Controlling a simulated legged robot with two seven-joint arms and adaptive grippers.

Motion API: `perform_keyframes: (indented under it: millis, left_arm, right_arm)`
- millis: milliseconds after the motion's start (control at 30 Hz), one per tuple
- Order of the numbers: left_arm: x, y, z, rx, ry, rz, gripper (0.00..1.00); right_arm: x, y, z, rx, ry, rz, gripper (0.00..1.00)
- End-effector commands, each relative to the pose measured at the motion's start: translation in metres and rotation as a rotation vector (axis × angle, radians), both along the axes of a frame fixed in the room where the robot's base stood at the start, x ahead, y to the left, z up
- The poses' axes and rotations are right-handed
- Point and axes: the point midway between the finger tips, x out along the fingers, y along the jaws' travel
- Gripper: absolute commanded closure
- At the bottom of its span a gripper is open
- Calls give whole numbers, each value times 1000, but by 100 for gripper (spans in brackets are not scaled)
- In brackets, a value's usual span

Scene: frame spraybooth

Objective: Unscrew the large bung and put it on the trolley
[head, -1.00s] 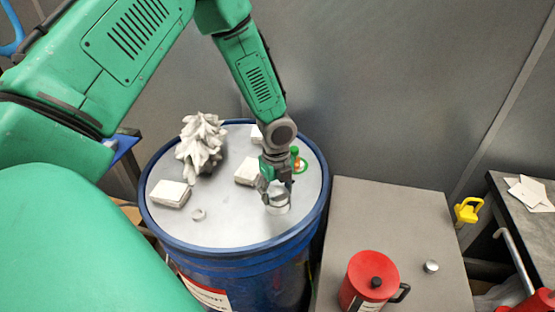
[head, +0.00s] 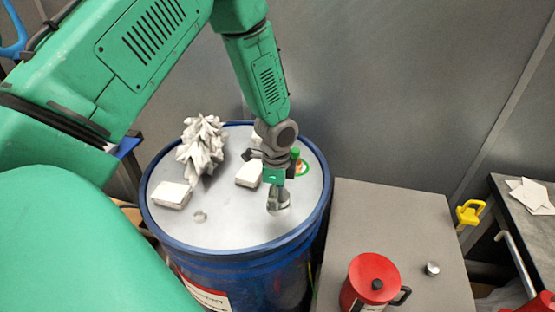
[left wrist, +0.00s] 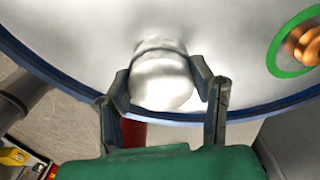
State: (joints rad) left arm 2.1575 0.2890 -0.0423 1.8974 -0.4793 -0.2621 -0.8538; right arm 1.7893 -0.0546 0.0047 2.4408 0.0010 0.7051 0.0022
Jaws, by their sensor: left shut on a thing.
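The large bung is a pale silver round piece at the right front of the blue drum's lid (head: 235,225). My left gripper (head: 278,198) reaches down over it and is shut on it. In the left wrist view, the bung (left wrist: 163,82) sits between the two dark fingers, with a pale round shape directly behind it. I cannot tell whether the bung is clear of its opening. The grey flat top that appears to be the trolley (head: 385,215) stands right of the drum. My right gripper is not in view.
White blocks (head: 171,194), a crumpled white cloth (head: 201,143) and a small round fitting (head: 199,216) are on the lid.

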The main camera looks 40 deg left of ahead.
Motion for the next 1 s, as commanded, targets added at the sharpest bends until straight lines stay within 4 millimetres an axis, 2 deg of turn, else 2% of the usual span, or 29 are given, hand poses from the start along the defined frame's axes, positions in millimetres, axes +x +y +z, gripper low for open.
perform_keyframes:
  millis: [167, 433, 733, 900, 1000]
  left_arm:
    - [-1, 0, 0, 0, 1, 14, 73]
    - [-2, -2, 0, 1, 2, 380, 73]
    - [-2, -2, 0, 1, 2, 422, 73]
    - [-3, -3, 0, 2, 2, 690, 74]
    - [-4, -4, 0, 1, 3, 787, 73]
  right_arm:
    - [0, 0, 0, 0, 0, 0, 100]
    - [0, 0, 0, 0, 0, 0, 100]
    - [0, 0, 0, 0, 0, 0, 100]
    - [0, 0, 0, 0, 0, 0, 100]
    - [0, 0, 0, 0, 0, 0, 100]
